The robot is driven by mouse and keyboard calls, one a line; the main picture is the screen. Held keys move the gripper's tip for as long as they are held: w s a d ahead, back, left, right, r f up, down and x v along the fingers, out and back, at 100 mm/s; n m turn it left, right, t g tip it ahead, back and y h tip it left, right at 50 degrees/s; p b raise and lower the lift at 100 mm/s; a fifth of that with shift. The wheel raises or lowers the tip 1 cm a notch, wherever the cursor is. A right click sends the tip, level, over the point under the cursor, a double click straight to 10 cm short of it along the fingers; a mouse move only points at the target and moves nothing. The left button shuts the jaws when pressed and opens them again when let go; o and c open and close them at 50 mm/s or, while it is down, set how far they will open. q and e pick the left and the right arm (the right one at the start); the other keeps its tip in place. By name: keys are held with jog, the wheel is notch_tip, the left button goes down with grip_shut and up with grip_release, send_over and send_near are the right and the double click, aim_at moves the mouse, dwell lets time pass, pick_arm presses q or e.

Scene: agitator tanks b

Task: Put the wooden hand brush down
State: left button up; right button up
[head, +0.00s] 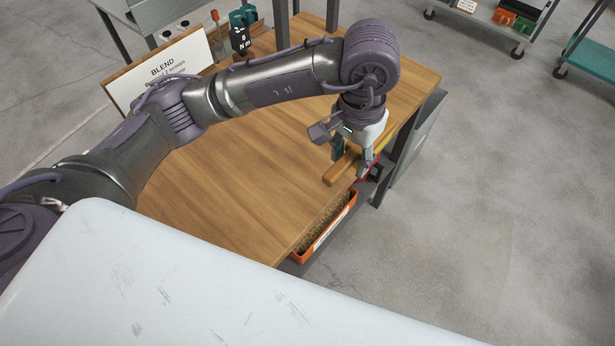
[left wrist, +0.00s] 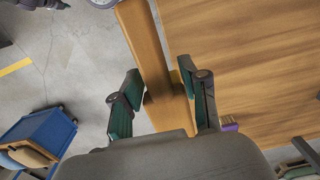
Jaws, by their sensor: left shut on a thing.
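The wooden hand brush (head: 341,169) is a plain light-brown bar at the right edge of the wooden table (head: 225,170) in the head view. My left gripper (head: 353,156) points down and is shut on it. In the left wrist view the brush (left wrist: 143,42) runs lengthwise between the two green-padded fingers of my gripper (left wrist: 160,88), alongside the table edge (left wrist: 240,50). Its bristles do not show clearly, and part of it is hidden by the gripper. I cannot tell whether it touches the table top. My right gripper is not in view.
A BLEND sign (head: 160,68) and a dark green device (head: 241,30) stand at the table's back. An orange bin (head: 326,226) with grainy contents is below the table's front edge. The table's middle is bare. A blue cart (left wrist: 38,140) shows in the wrist view.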

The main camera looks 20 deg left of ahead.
pick_arm(q)
jog(key=s+a+f+p, duration=0.1)
jog(key=a, duration=0.2)
jog(key=s+a+f+p, duration=0.1)
jog(key=a+f, duration=0.1)
jog(key=a, duration=0.1)
jog(key=a+f, duration=0.2)
jog(key=a, duration=0.1)
jog(key=shift+s+a+f+p, duration=0.25)
jog(key=shift+s+a+p, duration=0.05)
jog(key=shift+s+p, duration=0.1)
jog(key=shift+a+f, duration=0.1)
jog(key=shift+f, duration=0.1)
notch_tip(320, 180, down, 3)
jog(key=shift+f+p, duration=0.15)
jog(key=shift+p, duration=0.6)
jog(key=shift+f, duration=0.25)
jog(key=shift+f+b, duration=0.2)
jog(key=shift+b, duration=0.1)
jog(key=o, duration=1.3)
